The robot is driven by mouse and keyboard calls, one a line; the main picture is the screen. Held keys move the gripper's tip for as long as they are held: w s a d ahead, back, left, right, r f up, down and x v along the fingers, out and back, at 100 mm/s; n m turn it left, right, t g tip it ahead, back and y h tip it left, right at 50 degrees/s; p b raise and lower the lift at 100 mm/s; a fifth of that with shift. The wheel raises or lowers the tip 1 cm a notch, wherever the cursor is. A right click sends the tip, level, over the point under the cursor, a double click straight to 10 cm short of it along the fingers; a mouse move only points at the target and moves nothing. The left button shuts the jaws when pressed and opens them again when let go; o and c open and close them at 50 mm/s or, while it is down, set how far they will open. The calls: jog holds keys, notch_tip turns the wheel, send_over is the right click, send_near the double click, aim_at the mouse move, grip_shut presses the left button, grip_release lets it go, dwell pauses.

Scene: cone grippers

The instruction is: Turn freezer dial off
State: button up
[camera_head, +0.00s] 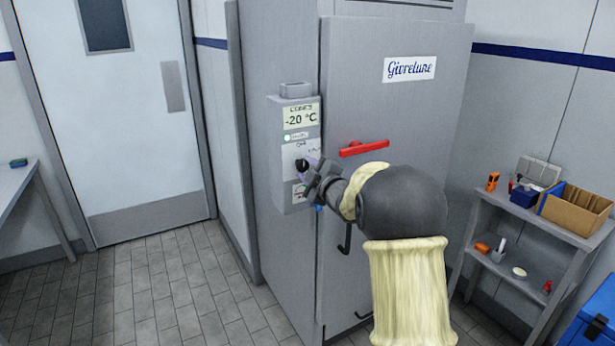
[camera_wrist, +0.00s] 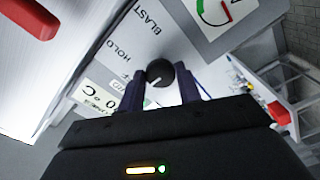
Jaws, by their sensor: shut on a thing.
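The freezer dial (camera_wrist: 160,73) is a round black knob with a white pointer line on a white plate with the words BLAST and HOLD. A third label is partly hidden by a finger. In the wrist view the pointer line runs toward the lower left of the knob, near that label. My gripper (camera_wrist: 159,82) is shut on the dial, one dark finger on each side. In the head view the dial (camera_head: 303,165) shows at the tip of my gripper (camera_head: 312,178). The control box (camera_head: 286,140) reads CONES, -20 °C, with a small green lamp.
The freezer door (camera_head: 390,100) has a red handle (camera_head: 364,148) right of the control box and a Givrelune label. A grey shelf (camera_head: 520,222) with a cardboard box (camera_head: 575,208) and small tools stands at the right. The tiled floor (camera_head: 170,290) at left is clear.

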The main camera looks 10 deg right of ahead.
dwell(0.3)
jog(key=o, duration=1)
jog(key=shift+s, duration=0.1)
jog(key=b+v, duration=0.2)
jog(key=v, duration=1.5)
jog(key=shift+b, duration=0.35)
jog(key=shift+s, duration=0.1)
